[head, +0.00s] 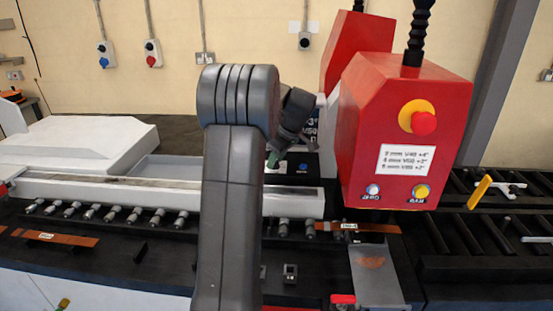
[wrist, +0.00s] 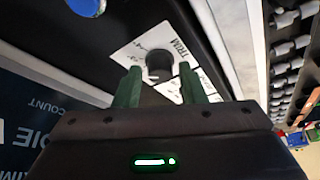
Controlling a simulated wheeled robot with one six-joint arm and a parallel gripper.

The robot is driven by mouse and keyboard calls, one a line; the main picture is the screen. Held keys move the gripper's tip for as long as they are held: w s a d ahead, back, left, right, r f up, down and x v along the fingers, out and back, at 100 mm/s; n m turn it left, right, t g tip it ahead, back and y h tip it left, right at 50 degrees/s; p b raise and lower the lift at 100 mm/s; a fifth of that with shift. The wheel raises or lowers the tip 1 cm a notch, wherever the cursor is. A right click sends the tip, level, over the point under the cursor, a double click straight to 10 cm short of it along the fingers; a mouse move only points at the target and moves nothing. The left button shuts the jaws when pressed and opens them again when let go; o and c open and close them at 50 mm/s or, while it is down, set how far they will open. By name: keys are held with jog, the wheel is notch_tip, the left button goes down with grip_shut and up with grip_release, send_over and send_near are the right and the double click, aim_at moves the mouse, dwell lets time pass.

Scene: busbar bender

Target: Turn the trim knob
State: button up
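The trim knob (wrist: 158,64) is a dark round knob on a white plate printed TRIM (wrist: 180,50), set in a black panel. My gripper (wrist: 160,88) has two green fingers, which stand apart with the knob between and just beyond their tips in the wrist view. I cannot tell whether either finger touches the knob. In the head view my gripper (head: 273,159) points down at the black panel behind my arm; one green fingertip shows, and the knob is hidden or too small to make out.
A blue button (head: 303,167) sits close by on the panel; it also shows in the wrist view (wrist: 87,5). The red control box (head: 408,130) with a red stop button (head: 424,123) hangs right of my arm. A row of grey fittings (head: 120,213) lines the bench.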

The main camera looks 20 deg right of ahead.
jog(key=shift+o, duration=0.8)
jog(key=b+v, duration=0.1)
jog(key=v, duration=1.1)
jog(key=shift+b, duration=0.35)
jog(key=p+x, duration=0.1)
jog(key=x, duration=1.1)
jog(key=shift+p, duration=0.35)
